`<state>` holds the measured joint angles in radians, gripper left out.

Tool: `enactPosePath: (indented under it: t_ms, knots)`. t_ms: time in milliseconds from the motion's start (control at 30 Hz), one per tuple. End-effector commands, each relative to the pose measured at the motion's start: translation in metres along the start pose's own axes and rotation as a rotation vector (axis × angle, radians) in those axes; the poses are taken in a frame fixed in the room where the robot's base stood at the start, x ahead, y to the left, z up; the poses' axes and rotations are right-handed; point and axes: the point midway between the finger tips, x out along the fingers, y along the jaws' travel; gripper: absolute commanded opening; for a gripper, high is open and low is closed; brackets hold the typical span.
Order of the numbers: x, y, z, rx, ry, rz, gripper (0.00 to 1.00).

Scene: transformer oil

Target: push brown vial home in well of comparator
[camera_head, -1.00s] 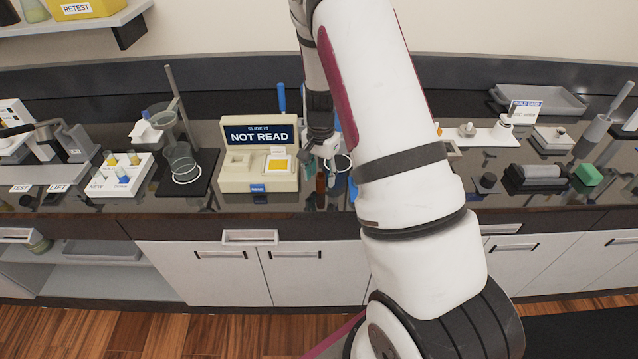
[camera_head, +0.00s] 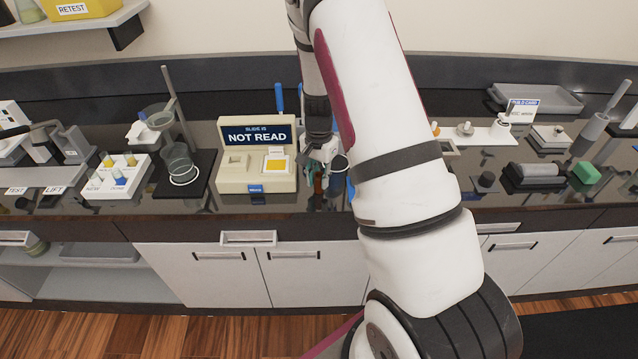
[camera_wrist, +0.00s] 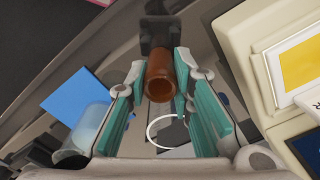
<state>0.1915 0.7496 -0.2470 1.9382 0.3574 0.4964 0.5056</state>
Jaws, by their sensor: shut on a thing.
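The brown vial (camera_wrist: 160,78) is between the teal fingers of my gripper (camera_wrist: 161,66) in the wrist view, its open top facing the camera. My gripper (camera_head: 322,168) is shut on it. In the head view the gripper is low over the counter, just right of the comparator, and the vial is mostly hidden by the fingers. The comparator (camera_head: 226,184) is a cream box with a raised lid reading "NOT READ". Its top has a pale square recess at left and a yellow square at right. Its corner also shows in the wrist view (camera_wrist: 262,85).
Left of the comparator stands a glass beaker (camera_head: 180,158) on a dark stand, and a white rack (camera_head: 113,185) with several vials. A blue item and a clear glass vessel (camera_wrist: 88,130) are close to the gripper. The counter's front edge is near.

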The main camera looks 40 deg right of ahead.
Motion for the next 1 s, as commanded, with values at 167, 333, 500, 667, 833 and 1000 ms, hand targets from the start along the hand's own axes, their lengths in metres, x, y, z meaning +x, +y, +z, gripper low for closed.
enactPosePath:
  t_ms: [167, 333, 500, 667, 833, 1000]
  knots:
    - [-0.012, 0.0, 0.0, -0.002, 0.001, -0.002, 0.0]
    - [-0.024, 0.0, 0.0, -0.002, 0.002, -0.001, 0.0]
    - [-0.036, 0.0, 0.0, 0.0, 0.002, -0.002, 0.0]
    - [-0.039, 0.0, 0.0, 0.0, 0.0, 0.0, 0.0]
    - [-0.039, 0.0, 0.0, 0.0, 0.0, 0.0, 0.0]
    - [-0.039, 0.0, 0.0, 0.0, 0.0, 0.0, 0.0]
